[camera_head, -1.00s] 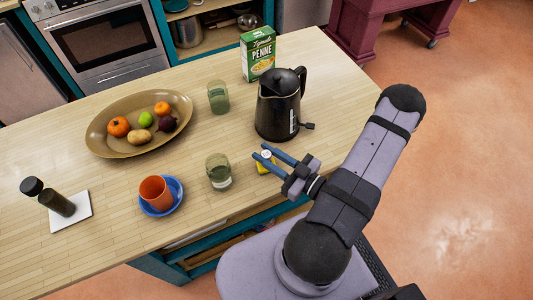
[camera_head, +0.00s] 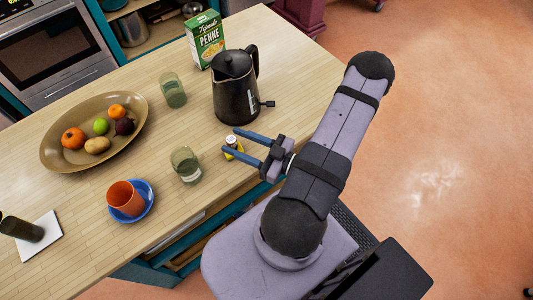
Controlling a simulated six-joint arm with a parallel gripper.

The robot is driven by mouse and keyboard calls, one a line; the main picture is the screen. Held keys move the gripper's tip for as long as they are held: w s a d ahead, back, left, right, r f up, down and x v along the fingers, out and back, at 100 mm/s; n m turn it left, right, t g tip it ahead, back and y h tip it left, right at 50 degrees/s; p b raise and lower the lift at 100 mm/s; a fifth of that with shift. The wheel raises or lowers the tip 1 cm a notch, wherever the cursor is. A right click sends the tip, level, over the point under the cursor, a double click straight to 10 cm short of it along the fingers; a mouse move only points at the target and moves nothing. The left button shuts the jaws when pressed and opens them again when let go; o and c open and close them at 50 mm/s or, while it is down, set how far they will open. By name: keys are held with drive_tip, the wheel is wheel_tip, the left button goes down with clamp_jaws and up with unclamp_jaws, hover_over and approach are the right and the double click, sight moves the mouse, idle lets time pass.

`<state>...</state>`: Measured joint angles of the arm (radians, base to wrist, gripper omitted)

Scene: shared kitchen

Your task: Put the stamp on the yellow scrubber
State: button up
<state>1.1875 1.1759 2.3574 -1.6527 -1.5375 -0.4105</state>
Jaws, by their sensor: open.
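My gripper (camera_head: 231,140) is open over the near right edge of the table, its two blue fingers pointing left. A small yellow thing (camera_head: 236,153), likely the yellow scrubber, lies on the table beneath the fingers and is partly hidden by them. A small pale, roundish piece with a dark top (camera_head: 231,141) shows between the fingertips, at the yellow thing. It may be the stamp. It is too small to tell whether it rests on the yellow thing or stands beside it, or whether the fingers touch it.
Close by on the wooden table (camera_head: 75,215) are a glass (camera_head: 185,165) and a black kettle (camera_head: 235,95).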

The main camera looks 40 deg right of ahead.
drive_tip(key=b+v, duration=0.3)
drive_tip(key=v, duration=0.6)
drive_tip(key=shift+s+d, duration=0.2)
drive_tip(key=shift+s, duration=0.15)
